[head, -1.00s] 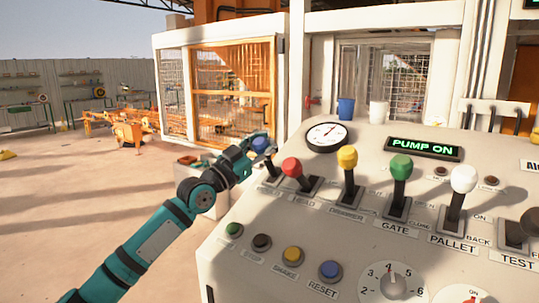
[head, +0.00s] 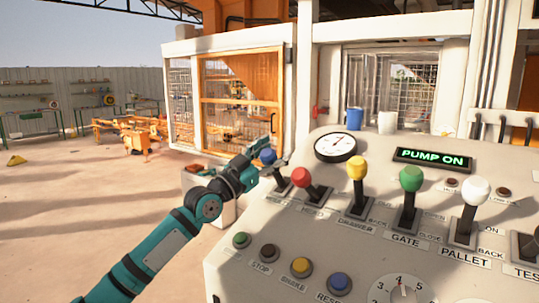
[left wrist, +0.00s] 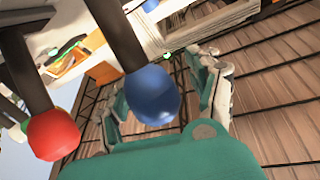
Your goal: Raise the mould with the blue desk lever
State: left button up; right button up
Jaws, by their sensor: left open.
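The blue desk lever (head: 268,156) is the far-left lever of the row on the control desk, its round knob on a dark shaft. My left gripper (head: 261,167) is at this knob, coming in from the left. In the left wrist view, the blue knob (left wrist: 153,95) hangs close to the camera, in front of the gap between the spread fingers of my left gripper (left wrist: 168,82). The fingers are open; I cannot tell whether they touch the knob. I cannot make out the mould for certain behind the cage front (head: 240,100). My right gripper is not in view.
The red lever (head: 301,177) stands close beside the blue one, also in the left wrist view (left wrist: 53,135). Yellow (head: 357,167), green (head: 410,178) and white (head: 475,190) levers follow rightward. Push buttons (head: 301,267) line the desk front. The display (head: 433,160) reads PUMP ON.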

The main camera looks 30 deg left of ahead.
pick_arm(q)
jog(key=shift+s+a+f, duration=0.15)
jog(key=shift+s+f, duration=0.2)
jog(key=shift+s, duration=0.15)
jog(key=v, duration=1.1)
jog(key=shift+r, duration=0.25)
